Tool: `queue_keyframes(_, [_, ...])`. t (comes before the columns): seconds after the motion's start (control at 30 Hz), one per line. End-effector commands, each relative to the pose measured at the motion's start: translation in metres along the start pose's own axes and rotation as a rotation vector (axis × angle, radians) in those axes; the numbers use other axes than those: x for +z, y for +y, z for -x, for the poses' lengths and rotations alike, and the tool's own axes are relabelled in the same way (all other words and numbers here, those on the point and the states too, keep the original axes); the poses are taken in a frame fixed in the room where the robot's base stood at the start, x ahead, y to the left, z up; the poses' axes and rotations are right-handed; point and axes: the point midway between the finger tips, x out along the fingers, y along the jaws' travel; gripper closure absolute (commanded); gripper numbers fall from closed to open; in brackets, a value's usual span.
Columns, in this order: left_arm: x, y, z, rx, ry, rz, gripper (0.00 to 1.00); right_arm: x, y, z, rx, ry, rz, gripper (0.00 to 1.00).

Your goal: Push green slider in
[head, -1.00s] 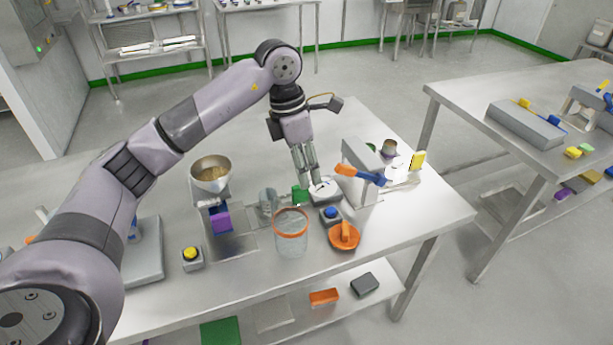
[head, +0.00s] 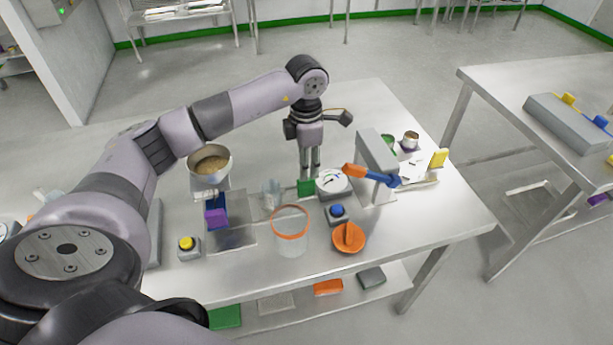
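The green slider (head: 305,187) is a small green block on the bench. It sits just left of a round white dial (head: 335,182) with dark marks. My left gripper (head: 309,174) points down just behind the green block, its two fingers close together with nothing seen between them. The fingertips are partly hidden by the block, so I cannot tell whether they touch it. My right gripper is not in view.
A clear beaker with an orange rim (head: 290,236) stands in front of the slider. A metal bowl (head: 210,165) is left.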

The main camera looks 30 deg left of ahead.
Motion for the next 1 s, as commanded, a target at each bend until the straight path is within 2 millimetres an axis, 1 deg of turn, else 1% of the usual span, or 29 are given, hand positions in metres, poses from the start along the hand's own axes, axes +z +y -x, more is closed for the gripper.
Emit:
queue_keyframes(0.03, [-0.001, -0.001, -0.010, -0.004, 0.003, -0.001, 0.67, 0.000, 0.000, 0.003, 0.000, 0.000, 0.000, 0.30])
queue_keyframes(0.1, [0.000, -0.001, -0.023, -0.004, 0.002, 0.000, 0.67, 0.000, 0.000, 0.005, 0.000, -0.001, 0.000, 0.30])
queue_keyframes(0.2, [0.000, -0.001, -0.039, -0.002, 0.002, 0.000, 0.67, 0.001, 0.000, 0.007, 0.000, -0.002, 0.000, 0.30])
queue_keyframes(0.3, [0.000, 0.000, -0.050, -0.002, 0.000, 0.001, 0.67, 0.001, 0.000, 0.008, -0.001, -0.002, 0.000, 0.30])
queue_keyframes(0.4, [0.000, 0.000, -0.057, -0.001, 0.000, -0.001, 0.67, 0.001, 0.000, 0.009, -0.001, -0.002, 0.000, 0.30])
queue_keyframes(0.73, [0.000, 0.000, -0.059, 0.000, -0.001, -0.001, 0.67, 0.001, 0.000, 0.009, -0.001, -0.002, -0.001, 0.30])
queue_keyframes(1.0, [0.000, 0.000, -0.059, 0.000, -0.001, 0.000, 0.85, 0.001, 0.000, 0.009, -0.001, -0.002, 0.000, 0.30])
